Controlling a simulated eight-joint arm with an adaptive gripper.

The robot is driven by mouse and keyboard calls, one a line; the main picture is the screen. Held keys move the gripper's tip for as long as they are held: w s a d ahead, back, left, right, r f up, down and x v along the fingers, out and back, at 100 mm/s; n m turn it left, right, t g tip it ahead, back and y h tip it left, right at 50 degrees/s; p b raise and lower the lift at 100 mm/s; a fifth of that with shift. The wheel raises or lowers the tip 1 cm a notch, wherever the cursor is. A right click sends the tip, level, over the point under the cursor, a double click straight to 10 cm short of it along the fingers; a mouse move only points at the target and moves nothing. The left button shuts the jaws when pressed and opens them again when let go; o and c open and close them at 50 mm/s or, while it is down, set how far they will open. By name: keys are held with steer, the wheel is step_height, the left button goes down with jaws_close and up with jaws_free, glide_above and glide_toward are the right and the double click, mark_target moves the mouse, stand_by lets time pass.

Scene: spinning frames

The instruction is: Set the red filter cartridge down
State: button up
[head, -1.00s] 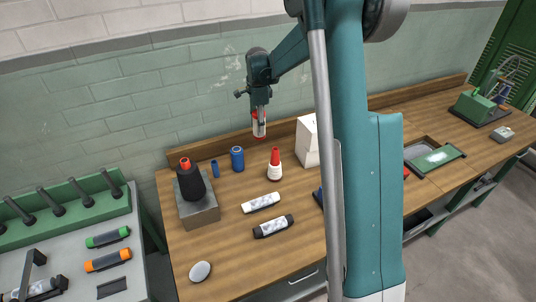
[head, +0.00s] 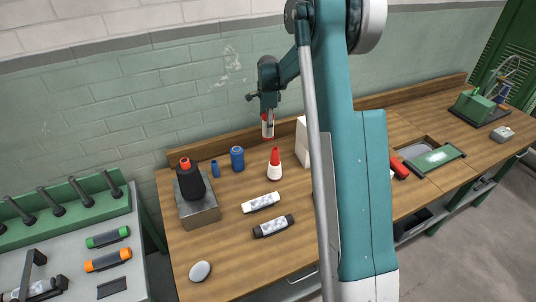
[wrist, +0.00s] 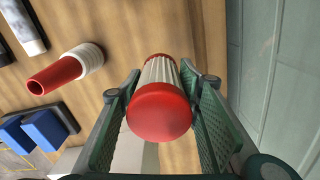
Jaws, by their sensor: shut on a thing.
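The red filter cartridge (wrist: 158,110) has red ends and a white ribbed middle. My gripper (wrist: 162,88) is shut on it in the wrist view, one finger on each side. In the head view my gripper (head: 267,118) points down, with the cartridge (head: 267,131) hanging below it near the back ledge of the wooden bench (head: 240,215). The cartridge appears upright and above the bench top; the exact gap is hard to tell.
A white bottle with a red nozzle (head: 274,166), a blue cylinder (head: 237,158) and a white box (head: 302,143) stand nearby. A black cone with a red tip (head: 190,182) sits on a metal block at the left. A red cylinder (head: 398,168) lies right of my arm.

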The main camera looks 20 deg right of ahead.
steer(key=shift+f, duration=0.15)
steer(key=shift+f, duration=3)
steer(key=shift+f, duration=1.85)
steer(key=shift+f, duration=0.2)
steer(key=o, duration=0.9)
steer(key=shift+o, duration=0.2)
steer(key=shift+r, duration=0.25)
step_height(320, 180, up, 12)
steer(key=shift+f, duration=0.1)
